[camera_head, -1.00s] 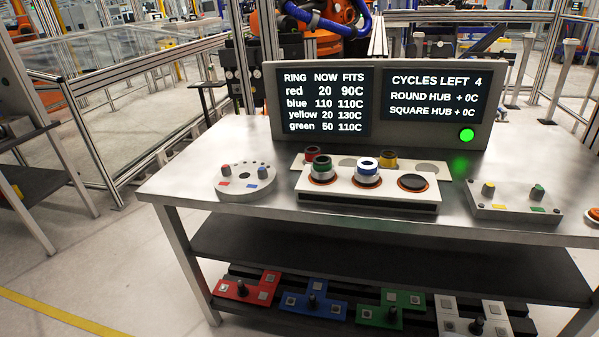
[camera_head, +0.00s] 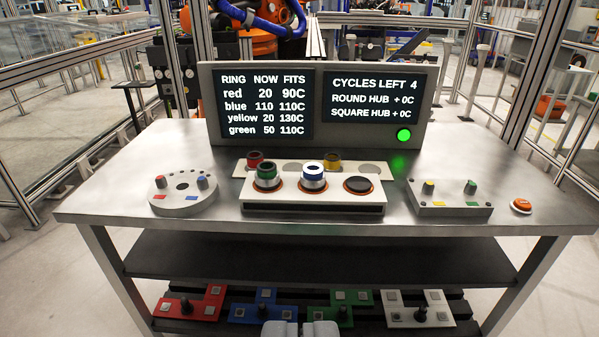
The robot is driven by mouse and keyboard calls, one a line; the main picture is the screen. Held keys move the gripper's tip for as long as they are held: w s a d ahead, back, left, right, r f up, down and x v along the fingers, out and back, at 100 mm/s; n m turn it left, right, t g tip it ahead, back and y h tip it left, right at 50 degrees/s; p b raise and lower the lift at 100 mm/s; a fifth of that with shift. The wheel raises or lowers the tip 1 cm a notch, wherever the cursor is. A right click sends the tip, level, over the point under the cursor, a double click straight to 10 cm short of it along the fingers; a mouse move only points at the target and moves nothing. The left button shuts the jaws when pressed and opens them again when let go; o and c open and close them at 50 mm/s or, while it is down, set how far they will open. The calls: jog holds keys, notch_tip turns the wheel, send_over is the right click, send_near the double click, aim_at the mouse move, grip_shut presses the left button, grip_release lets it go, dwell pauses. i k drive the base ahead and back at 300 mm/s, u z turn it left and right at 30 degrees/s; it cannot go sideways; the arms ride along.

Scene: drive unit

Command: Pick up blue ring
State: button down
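The blue ring (camera_head: 313,168) sits upright on the middle station of a white block (camera_head: 312,196) on the metal table. A pale metallic band shows under its blue top. The green ring (camera_head: 266,171) sits on the station to its left, and the right station (camera_head: 358,185) is a bare dark disc with an orange rim. Only the grey tips of my gripper (camera_head: 300,330) show at the bottom edge, well below and in front of the blue ring. The tips are close together with nothing visible between them; the rest is out of frame.
A display (camera_head: 318,105) behind the block reads blue 110 now, fits 110C. The red ring (camera_head: 255,159) and yellow ring (camera_head: 332,159) stand on a rear plate. A round fixture (camera_head: 183,196) is left, a control plate (camera_head: 450,199) right. Coloured plates lie on the lower shelf.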

aim_at(313, 176)
jog(key=z, duration=0.05)
jog(key=i, duration=0.9)
jog(key=u, duration=1.15)
jog(key=k, duration=1.85)
jog(key=z, duration=0.75)
jog(key=i, duration=1)
jog(key=u, duration=0.05)
